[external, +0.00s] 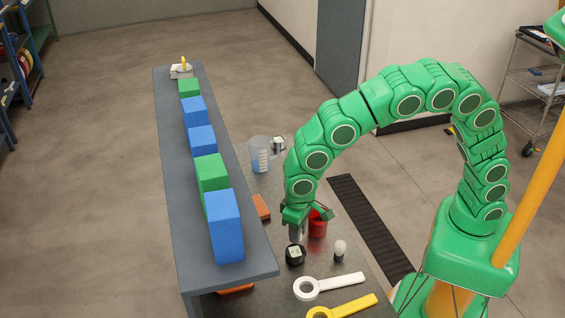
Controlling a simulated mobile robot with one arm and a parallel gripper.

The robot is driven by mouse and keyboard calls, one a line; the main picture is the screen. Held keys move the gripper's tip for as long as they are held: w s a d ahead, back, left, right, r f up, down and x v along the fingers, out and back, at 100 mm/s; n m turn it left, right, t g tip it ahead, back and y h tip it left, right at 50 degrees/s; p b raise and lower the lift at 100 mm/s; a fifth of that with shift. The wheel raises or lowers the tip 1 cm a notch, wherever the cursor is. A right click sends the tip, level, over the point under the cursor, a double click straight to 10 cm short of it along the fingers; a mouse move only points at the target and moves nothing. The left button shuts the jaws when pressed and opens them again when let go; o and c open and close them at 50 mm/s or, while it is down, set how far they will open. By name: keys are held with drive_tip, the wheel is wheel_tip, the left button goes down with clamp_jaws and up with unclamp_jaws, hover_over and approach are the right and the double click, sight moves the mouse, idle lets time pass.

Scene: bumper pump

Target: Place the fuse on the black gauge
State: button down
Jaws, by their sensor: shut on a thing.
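The black gauge (295,257), a round dark body with a pale face, stands on the lower bench top. My gripper (297,224) points down just above it and is shut on a small grey piece, which I take to be the fuse (296,234). The fuse's lower end is close over the gauge's face; I cannot tell whether they touch. The green fingers hide the fuse's upper part.
A red cup (318,228) stands right behind my gripper, and a small white-topped item (340,248) to its right. White (307,289) and yellow (357,305) ring-ended tools lie in front. A beaker (260,157) stands behind. A raised grey shelf (185,225) with green and blue blocks runs along the left.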

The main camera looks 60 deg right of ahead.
drive_tip(key=shift+w+a+f, duration=0.15)
drive_tip(key=shift+w+f, duration=0.05)
drive_tip(key=shift+f, duration=1.6)
drive_tip(key=shift+f, duration=0.15)
drive_tip(key=c, duration=0.9)
unclamp_jaws()
wheel_tip(320, 180, up, 12)
drive_tip(key=shift+r, duration=0.15)
